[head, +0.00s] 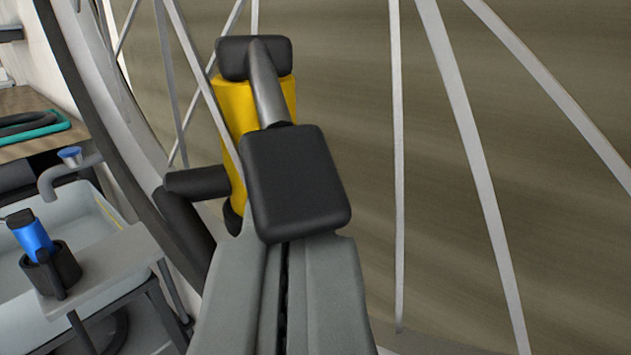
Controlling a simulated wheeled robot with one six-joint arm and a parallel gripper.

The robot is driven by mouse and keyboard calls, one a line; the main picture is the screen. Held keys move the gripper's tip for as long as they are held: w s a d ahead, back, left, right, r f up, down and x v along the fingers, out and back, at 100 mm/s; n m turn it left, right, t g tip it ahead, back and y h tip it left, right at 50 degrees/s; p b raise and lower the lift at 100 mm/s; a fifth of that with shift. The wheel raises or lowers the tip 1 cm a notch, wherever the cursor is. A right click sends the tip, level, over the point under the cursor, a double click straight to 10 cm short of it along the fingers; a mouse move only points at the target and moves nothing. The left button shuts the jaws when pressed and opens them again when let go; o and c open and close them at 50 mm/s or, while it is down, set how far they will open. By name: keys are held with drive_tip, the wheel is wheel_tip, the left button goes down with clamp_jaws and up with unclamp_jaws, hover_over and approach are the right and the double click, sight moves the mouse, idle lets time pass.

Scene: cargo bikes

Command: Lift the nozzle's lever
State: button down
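The nozzle (237,110) has a yellow body with a black head, and stands against the wheel's spokes. Its lever (268,88) is a grey bar running from the black head down towards me and ending in a broad black pad (295,185). My gripper (287,247) comes up from the bottom of the view, its two grey fingers side by side with only a thin dark slit between them. It looks shut, with nothing seen between the fingers. The fingertips are hidden behind the pad's lower edge; I cannot tell whether they touch it.
Large wheel spokes (470,150) cross the right side, with a brownish surface behind. A black hose piece (190,182) joins the nozzle. At far left are a grey basin (110,205) and a blue bottle (32,238) in a black holder.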

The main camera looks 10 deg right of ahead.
sight(289, 44)
drive_tip(key=shift+r, duration=2.15)
drive_tip(key=shift+s, duration=0.1)
drive_tip(key=s+d+f, duration=0.1)
drive_tip(key=s, duration=0.7)
drive_tip(key=shift+s+d, duration=0.25)
drive_tip(key=shift+s, duration=0.1)
